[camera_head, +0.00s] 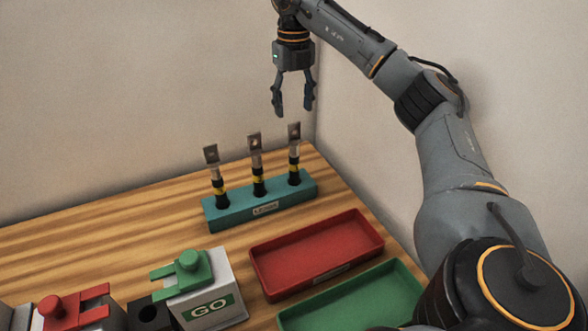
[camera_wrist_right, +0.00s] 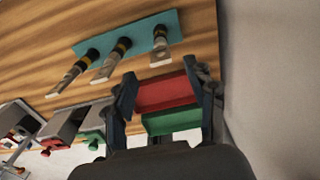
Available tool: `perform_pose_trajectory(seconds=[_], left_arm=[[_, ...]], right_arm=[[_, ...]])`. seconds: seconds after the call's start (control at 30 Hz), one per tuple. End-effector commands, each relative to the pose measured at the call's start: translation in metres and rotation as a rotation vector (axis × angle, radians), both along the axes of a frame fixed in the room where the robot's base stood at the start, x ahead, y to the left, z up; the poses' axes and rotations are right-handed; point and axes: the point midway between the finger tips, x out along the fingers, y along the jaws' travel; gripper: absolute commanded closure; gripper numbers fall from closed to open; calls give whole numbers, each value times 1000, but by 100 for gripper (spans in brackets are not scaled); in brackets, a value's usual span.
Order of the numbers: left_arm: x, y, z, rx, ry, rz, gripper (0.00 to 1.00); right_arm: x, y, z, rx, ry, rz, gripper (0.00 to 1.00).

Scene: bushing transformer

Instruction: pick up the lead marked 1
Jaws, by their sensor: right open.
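Three leads stand upright in a teal rack near the back of the wooden table. In the head view they are the left lead (camera_head: 216,177), the middle lead (camera_head: 257,167) and the right lead (camera_head: 294,155). Each has a flat metal lug on top and a black and yellow sleeve. No number can be read on any lead. The rack (camera_head: 225,217) carries a small label too small to read. My right gripper (camera_head: 293,112) is open and empty, pointing down above the rack's right end. The leads also show in the right wrist view (camera_wrist_right: 112,60). My left gripper is not in view.
A red tray (camera_head: 262,272) and a green tray (camera_head: 290,319) lie in front of the rack. A box marked GO (camera_head: 222,283) with a green top and a red-topped box (camera_head: 75,309) stand front left. Walls close in behind and right.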

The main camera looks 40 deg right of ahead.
Motion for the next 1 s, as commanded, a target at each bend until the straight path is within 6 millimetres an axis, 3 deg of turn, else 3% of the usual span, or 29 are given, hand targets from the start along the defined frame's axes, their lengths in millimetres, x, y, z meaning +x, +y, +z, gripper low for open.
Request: perform_pose_trajectory(seconds=[0.1, 0.47, 0.7, 1.0], left_arm=[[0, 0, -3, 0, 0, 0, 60], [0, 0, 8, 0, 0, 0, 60], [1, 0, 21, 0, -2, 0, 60], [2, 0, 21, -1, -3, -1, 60]], right_arm=[[-1, 0, -26, 0, 4, 2, 44], [-1, -1, -57, -1, 3, 1, 44], [-1, -2, -92, -1, 3, 0, 44], [-1, -1, -102, 0, -1, 1, 44]])
